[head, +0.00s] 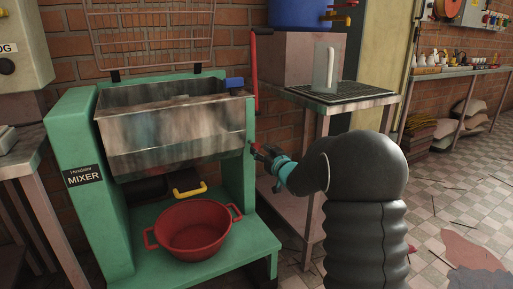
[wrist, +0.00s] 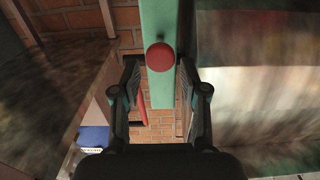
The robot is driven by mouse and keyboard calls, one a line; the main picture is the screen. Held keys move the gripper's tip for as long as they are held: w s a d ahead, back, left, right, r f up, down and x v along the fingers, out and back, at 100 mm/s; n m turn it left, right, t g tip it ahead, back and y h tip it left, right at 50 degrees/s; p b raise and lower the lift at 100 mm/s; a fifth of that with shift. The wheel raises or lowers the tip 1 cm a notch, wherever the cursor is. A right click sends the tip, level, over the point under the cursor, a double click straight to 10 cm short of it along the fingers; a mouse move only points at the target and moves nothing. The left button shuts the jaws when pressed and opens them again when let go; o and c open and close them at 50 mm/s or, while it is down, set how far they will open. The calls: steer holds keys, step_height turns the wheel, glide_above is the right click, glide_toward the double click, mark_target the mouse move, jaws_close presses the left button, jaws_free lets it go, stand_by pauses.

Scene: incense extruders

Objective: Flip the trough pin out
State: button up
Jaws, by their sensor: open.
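The green mixer (head: 68,150) holds a grey metal trough (head: 175,135) across its frame. A red round knob, which looks like the trough pin (wrist: 160,57), sits on the mixer's green post (wrist: 157,20). In the wrist view it lies ahead of my gripper (wrist: 160,75), between the two open fingers, with nothing held. In the head view my gripper (head: 262,153) is at the post's right side, close to the red knob (head: 250,138). I cannot tell whether the fingers touch the knob.
A red lever (head: 254,70) rises above the post. A red basin (head: 195,230) stands on the mixer's base below the trough, near a yellow handle (head: 190,190). A metal side table (head: 340,98) with a grey jug (head: 325,68) is close on the right. Tiled floor is open farther right.

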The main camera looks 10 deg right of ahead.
mark_target(257, 147)
steer(key=shift+x, duration=2)
jaws_close()
